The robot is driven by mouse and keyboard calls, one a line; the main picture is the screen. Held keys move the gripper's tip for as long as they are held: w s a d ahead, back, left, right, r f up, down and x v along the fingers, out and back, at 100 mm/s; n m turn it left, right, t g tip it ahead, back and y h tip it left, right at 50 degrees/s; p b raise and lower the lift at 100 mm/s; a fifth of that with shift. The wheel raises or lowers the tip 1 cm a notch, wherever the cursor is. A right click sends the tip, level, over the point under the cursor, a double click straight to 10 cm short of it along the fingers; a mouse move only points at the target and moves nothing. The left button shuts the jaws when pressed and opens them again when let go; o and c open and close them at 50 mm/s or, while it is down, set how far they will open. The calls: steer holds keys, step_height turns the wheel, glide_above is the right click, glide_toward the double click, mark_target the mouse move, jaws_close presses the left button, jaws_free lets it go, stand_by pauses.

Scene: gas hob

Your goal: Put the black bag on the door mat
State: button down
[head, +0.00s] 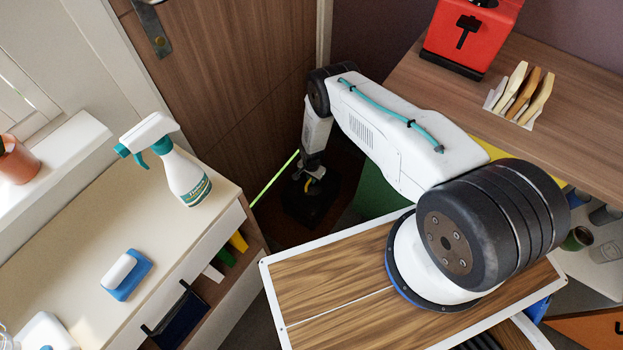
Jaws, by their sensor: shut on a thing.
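My gripper (313,178) reaches down low in front of the brown wooden door. It is shut on the upper part of a dark object that looks like the black bag (303,208). The bag is in deep shadow, so its outline is hard to make out. I cannot tell whether the bag hangs or touches what is below it. I cannot make out the door mat with certainty; the dark ground around the bag is too dim to tell apart.
A cream counter (75,255) at left holds a spray bottle (185,175) and a blue-and-white sponge or brush (125,275). A wooden shelf (440,85) at right carries a red machine (470,35) and wooden utensils (525,92). The door (225,75) stands behind; the gap between the furniture is narrow.

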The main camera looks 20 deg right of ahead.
steer(key=c, duration=1.5)
jaws_free()
steer(key=shift+f, duration=0.15)
